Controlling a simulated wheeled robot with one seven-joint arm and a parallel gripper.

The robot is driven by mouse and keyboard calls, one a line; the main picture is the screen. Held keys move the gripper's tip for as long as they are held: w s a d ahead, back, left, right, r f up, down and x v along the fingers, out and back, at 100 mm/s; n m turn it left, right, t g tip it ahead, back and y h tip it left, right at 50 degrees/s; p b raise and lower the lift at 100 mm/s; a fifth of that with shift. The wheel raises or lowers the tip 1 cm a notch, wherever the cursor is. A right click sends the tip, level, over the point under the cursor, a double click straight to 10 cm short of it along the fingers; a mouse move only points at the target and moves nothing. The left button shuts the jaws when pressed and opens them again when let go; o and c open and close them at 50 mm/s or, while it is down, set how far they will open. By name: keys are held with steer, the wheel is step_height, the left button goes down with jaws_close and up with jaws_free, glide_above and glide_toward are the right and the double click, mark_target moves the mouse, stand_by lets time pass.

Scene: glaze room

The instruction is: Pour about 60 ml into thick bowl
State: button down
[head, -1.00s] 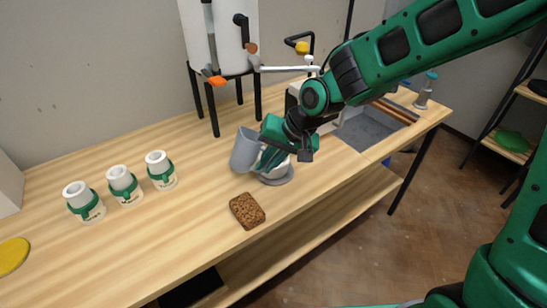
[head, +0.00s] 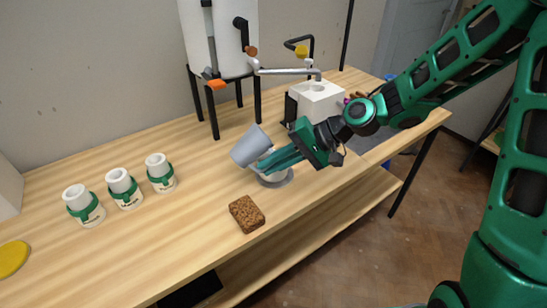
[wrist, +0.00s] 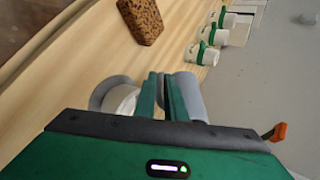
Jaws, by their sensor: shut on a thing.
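A grey-blue jug (head: 250,146) is held clear of the table, tilted to the right in the head view. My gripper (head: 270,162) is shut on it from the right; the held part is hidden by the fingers. The jug also shows beside my fingers (wrist: 168,95) in the wrist view (wrist: 191,95). The white bowl (wrist: 122,100) sits on a grey round disc (head: 277,181), below and to the right of the jug. My fingers mostly cover the bowl in the head view. I see no liquid stream, and the levels inside are hidden.
A brown speckled sponge-like block (head: 247,214) lies in front of the disc. Several white cups with green bands stand left, one here (head: 160,172). A white tank on black legs (head: 221,45) stands behind, near a white box (head: 318,98).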

steer(key=shift+f+g+y+b, duration=0.35)
steer(key=shift+y+b, duration=0.35)
steer(key=shift+b, duration=1.05)
steer(key=shift+f+b, duration=0.1)
steer(key=shift+b, duration=1.15)
steer(key=shift+s+a+f+y, duration=0.1)
steer(key=shift+a+f+y, duration=0.1)
steer(key=shift+y, duration=0.4)
steer(key=shift+r+m+y, duration=0.15)
steer(key=shift+m+y, duration=0.15)
steer(key=shift+y, duration=0.1)
steer(key=shift+h, duration=0.4)
steer(key=shift+s+r+n+h, duration=0.1)
steer(key=shift+r+n+h, duration=0.3)
steer(key=shift+h, duration=0.8)
